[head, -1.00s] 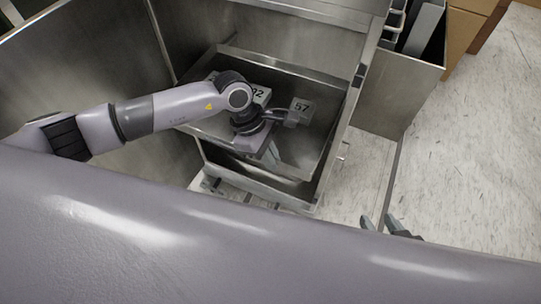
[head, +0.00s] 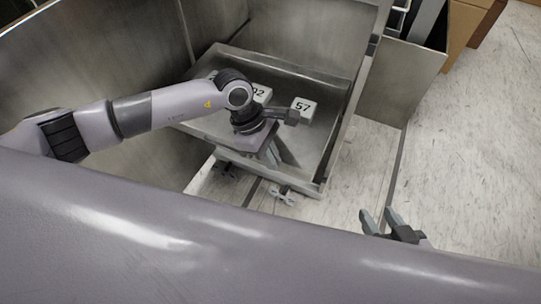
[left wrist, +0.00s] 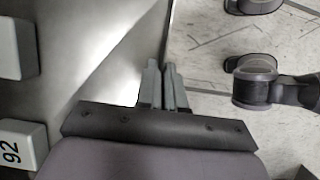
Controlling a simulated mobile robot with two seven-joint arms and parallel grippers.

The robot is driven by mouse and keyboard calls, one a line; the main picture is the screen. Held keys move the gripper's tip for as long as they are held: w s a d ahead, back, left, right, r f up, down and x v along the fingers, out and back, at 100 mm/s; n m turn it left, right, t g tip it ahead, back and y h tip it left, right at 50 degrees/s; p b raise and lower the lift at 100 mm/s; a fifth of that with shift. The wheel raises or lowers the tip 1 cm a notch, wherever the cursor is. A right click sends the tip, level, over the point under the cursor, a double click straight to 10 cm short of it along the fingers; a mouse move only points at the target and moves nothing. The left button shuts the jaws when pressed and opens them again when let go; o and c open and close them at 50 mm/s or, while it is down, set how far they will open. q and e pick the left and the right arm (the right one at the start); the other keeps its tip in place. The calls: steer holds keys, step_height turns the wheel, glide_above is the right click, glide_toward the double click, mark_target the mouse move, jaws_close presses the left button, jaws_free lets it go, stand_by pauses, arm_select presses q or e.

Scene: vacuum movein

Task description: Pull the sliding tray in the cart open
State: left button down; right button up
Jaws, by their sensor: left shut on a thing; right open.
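The metal sliding tray (head: 228,58) sits low in the steel cart (head: 292,30) in the head view. White numbered blocks lie in it, one marked 57 (head: 302,110) and one marked 92 (head: 261,93). My left gripper (head: 273,156) reaches down over the tray and is shut on its near wall; my wrist partly hides the grip. In the left wrist view its two fingers (left wrist: 163,84) are close together at the tray's edge, with floor beyond. My right gripper (head: 379,219) is open and empty, low over the floor to the right of the tray.
Casters (head: 283,195) show under the tray's near side. A steel side bin (head: 402,80) is at the cart's right, with brown boxes (head: 468,32) beyond. The speckled floor (head: 475,150) at the right is clear. A tall steel panel (head: 85,75) stands at the left.

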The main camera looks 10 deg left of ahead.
arm_select(q)
steer(key=shift+w+a, duration=0.1)
steer(key=shift+a, duration=0.05)
steer(key=c, duration=1.4)
jaws_free()
steer(key=shift+o, duration=0.3)
arm_select(e)
steer(key=shift+f, duration=0.2)
steer(key=shift+d, duration=0.1)
arm_select(q)
steer(key=shift+r, duration=0.1)
steer(key=p+v, duration=0.1)
steer(key=v, duration=0.5)
steer(key=shift+a+r, duration=0.15)
steer(key=shift+r, duration=0.35)
arm_select(e)
steer(key=shift+s+d+f+g, duration=0.3)
steer(key=shift+s+d+f, duration=0.1)
steer(key=shift+s+d, duration=0.05)
